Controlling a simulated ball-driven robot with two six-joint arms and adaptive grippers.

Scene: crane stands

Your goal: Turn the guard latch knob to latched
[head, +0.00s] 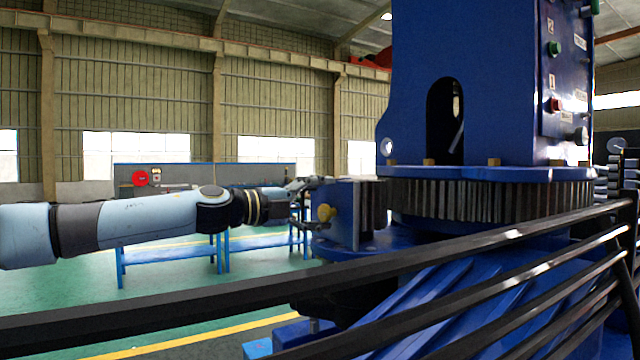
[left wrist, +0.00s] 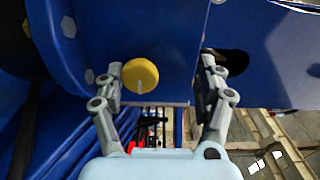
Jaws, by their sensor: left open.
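The guard latch knob (head: 325,212) is a small yellow round knob on the side of a blue guard plate (head: 343,200) beside the large gear. In the left wrist view the yellow knob (left wrist: 140,75) shows face-on, with a pale mark at its lower edge. My left gripper (head: 308,205) is at the end of the arm from the left, close to the knob. In the left wrist view my left gripper (left wrist: 160,85) is open, its fingers on either side of the knob, which sits nearer the left finger. Contact cannot be told. My right gripper is not in view.
Dark railing bars (head: 470,250) cross the front of the head view. The big blue crane column (head: 440,60) with a toothed gear ring (head: 480,200) stands to the right. A control box with buttons (head: 565,80) is on it. A blue bench (head: 265,248) stands behind my arm.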

